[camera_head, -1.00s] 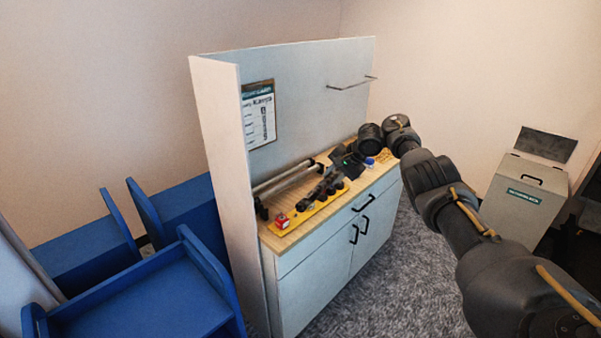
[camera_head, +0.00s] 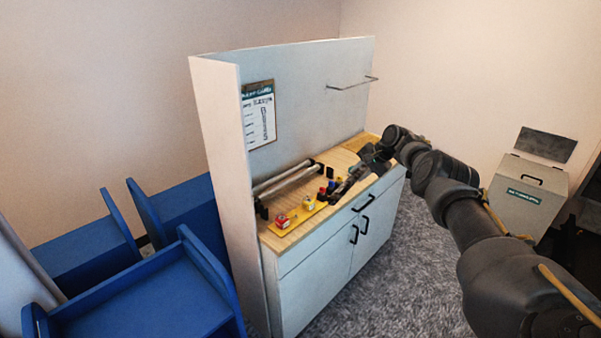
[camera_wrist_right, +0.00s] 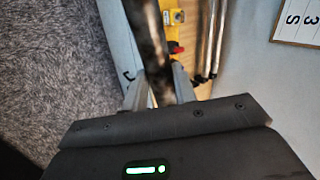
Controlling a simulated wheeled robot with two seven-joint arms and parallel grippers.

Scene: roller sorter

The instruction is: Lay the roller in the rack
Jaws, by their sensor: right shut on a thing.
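My right gripper (camera_head: 352,178) is over the front right part of the wooden worktop. It is shut on a dark, long roller (camera_wrist_right: 148,40), which runs up between the two fingers in the right wrist view. In the head view the roller is small and hard to separate from the dark gripper. Two parallel silver rails with black end blocks (camera_head: 288,179), which look like the rack, lie along the back of the worktop, left of the gripper. The rails also show in the right wrist view (camera_wrist_right: 208,40), right of the roller and apart from it. My left gripper is out of view.
A yellow strip (camera_head: 298,217) with small red, white and blue pieces lies in front of the rails. A tall back panel (camera_head: 310,100) and a side panel (camera_head: 222,150) bound the cabinet. A wall bar (camera_head: 352,83) juts out above.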

